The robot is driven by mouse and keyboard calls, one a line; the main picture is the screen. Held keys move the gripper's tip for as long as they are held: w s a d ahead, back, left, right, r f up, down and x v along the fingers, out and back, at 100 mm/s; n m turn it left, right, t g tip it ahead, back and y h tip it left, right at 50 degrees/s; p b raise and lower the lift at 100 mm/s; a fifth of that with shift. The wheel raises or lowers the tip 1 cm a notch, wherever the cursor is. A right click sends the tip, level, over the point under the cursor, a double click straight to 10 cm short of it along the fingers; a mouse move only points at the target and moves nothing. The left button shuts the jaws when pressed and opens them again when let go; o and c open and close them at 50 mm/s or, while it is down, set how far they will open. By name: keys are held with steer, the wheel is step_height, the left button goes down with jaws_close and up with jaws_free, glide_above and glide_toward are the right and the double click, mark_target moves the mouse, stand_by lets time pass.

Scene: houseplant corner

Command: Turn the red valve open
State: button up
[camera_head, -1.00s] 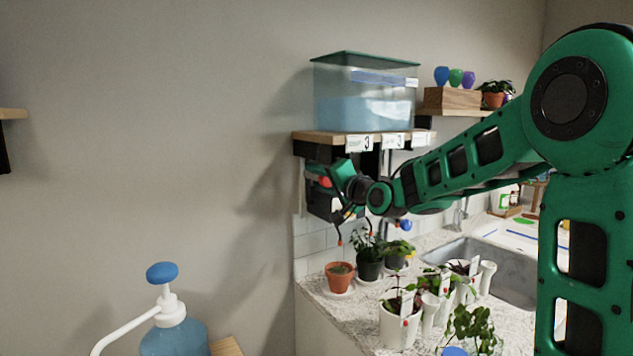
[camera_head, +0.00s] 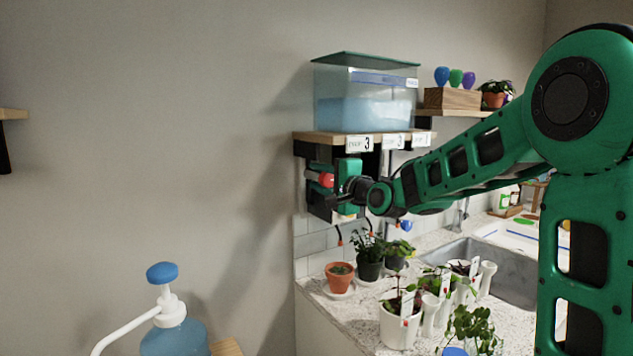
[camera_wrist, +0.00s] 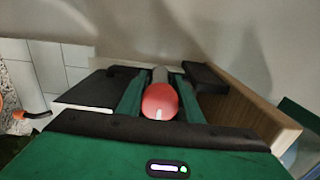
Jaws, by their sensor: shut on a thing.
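The red valve (camera_head: 326,180) is below the wooden shelf that bears the water tank, at label 3. In the wrist view the red valve knob (camera_wrist: 160,101) sits between my two fingers, with a grey stem behind it. A small white mark shows on the knob's near side. My gripper (camera_head: 336,180) is shut on the knob; in the wrist view its green fingers (camera_wrist: 158,95) lie on both sides of it. The far side of the knob and the valve body are mostly hidden.
The water tank (camera_head: 365,98) stands on the shelf (camera_head: 325,139) just above my gripper. Below are a terracotta pot (camera_head: 340,281) and several other potted plants on the counter. A pump bottle (camera_head: 174,335) stands at lower left.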

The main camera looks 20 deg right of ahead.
steer(key=shift+d+f, duration=0.25)
steer(key=o, duration=1)
steer(key=shift+a+r, duration=0.1)
steer(key=shift+a+r, duration=0.1)
